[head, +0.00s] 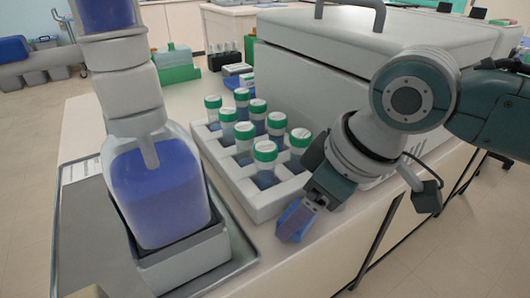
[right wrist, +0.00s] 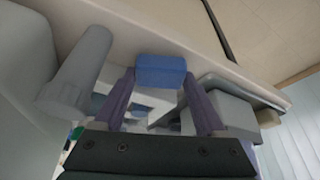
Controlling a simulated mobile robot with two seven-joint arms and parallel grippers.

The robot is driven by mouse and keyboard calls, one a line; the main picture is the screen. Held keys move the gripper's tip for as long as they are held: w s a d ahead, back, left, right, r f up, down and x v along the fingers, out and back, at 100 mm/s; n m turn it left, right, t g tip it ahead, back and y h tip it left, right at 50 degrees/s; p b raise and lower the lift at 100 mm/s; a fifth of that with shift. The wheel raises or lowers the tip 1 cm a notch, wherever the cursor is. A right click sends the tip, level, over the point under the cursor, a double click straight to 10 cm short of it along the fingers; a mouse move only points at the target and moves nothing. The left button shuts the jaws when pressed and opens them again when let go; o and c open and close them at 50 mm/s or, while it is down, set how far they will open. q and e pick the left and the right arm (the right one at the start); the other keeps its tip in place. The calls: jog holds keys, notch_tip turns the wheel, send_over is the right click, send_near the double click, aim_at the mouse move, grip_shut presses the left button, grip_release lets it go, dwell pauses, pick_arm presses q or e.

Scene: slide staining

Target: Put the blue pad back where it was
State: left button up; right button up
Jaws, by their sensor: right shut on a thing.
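My right gripper (head: 301,212) is shut on the blue pad (right wrist: 161,72), near the right front edge of the bench, beside the near corner of the white bottle rack. In the right wrist view the pad is a small blue block between the tips of the two purple fingers (right wrist: 160,84). In the head view the fingers partly cover the pad, and I cannot tell whether it touches the bench. My left gripper is not in view.
The white rack (head: 262,207) holds several green-capped bottles. A large bottle of blue liquid (head: 160,195) stands in a holder on a grey tray (head: 85,235) at left. A big white machine (head: 325,100) stands behind. Bare bench (head: 290,268) lies in front of the gripper.

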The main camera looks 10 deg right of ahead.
jog(key=shift+f, duration=0.3)
jog(key=shift+f, duration=0.15)
jog(key=o, duration=0.9)
